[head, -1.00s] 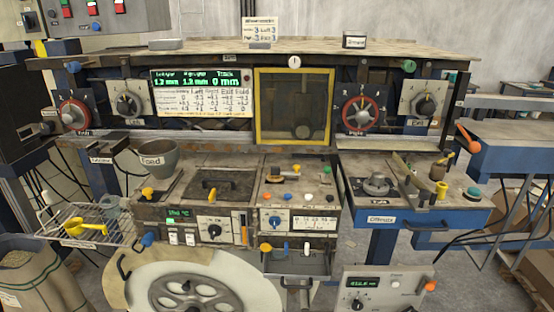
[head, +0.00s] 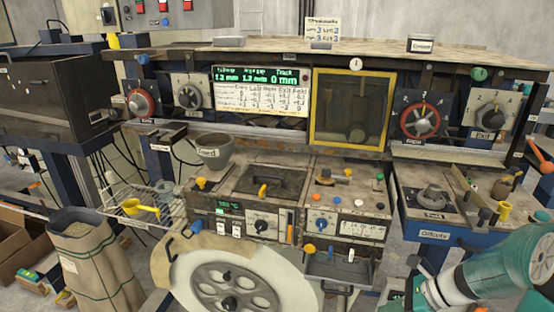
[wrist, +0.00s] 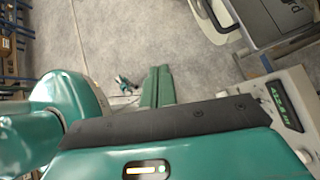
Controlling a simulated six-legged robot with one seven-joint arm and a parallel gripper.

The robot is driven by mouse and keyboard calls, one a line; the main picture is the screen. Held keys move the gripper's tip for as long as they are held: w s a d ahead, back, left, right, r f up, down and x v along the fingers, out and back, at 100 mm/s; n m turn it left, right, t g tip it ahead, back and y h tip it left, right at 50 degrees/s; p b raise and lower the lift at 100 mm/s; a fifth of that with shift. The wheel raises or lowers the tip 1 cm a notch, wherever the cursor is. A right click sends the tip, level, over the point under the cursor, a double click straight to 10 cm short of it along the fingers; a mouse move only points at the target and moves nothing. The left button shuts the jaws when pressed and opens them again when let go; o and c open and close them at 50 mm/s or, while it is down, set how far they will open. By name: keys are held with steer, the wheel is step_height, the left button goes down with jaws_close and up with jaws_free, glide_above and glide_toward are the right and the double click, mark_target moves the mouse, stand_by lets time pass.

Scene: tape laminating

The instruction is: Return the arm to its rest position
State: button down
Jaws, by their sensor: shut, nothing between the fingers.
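My arm (head: 490,270), teal and white, shows at the lower right of the head view, bent low in front of the bench's right side. In the wrist view my gripper (wrist: 158,72) points away over the grey floor. Its two green fingers lie together with nothing between them, beyond the black bar. A teal arm link of mine fills the lower left of that view. The gripper is clear of the bench and touches nothing that I can see.
The blue-fronted Offcuts drawer (head: 440,237) is just above my arm. An open drawer (head: 340,268) juts from the bench middle. A control box (wrist: 285,110) is close on the right in the wrist view.

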steer(key=s+a+r+n+t+h, duration=0.1)
steer(key=s+a+r+n+h, duration=0.3)
steer(key=r+n, duration=0.5)
steer(key=s+a+r+n+t+h, duration=0.2)
steer(key=s+a+r+n+h, duration=0.2)
steer(key=n, duration=1.1)
steer(key=s+a+r, duration=0.3)
steer(key=a+r, duration=0.1)
steer(key=shift+r+h, duration=0.3)
steer(key=shift+r, duration=0.05)
steer(key=c, duration=2.1)
jaws_free()
steer(key=shift+s, duration=0.1)
